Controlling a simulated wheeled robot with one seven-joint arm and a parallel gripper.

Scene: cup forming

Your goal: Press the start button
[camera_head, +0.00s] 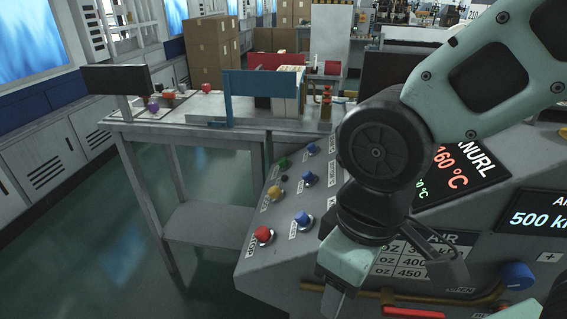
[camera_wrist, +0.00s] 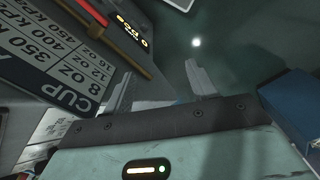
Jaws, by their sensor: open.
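The control panel (camera_head: 262,270) carries several round buttons at its left end. A green button (camera_head: 283,163) is at the far edge, beside a small dark knob. A yellow button (camera_head: 274,192) is nearer, and a red button (camera_head: 264,235) nearest. Blue buttons (camera_head: 308,179) stand to their right. The labels are too small to read surely, so I cannot tell which is start. My gripper (camera_head: 337,300) hangs over the panel's front, right of and nearer than the buttons. In the wrist view my gripper (camera_wrist: 160,85) is open and empty; no button shows there.
A cup-size table (camera_head: 405,262) and lit displays (camera_head: 467,170) are right of my wrist. A red-and-brass bar (camera_head: 415,312) runs along the panel front. A grey workbench (camera_head: 150,132) with a blue frame (camera_head: 262,84) stands behind. Open floor (camera_head: 110,250) lies left.

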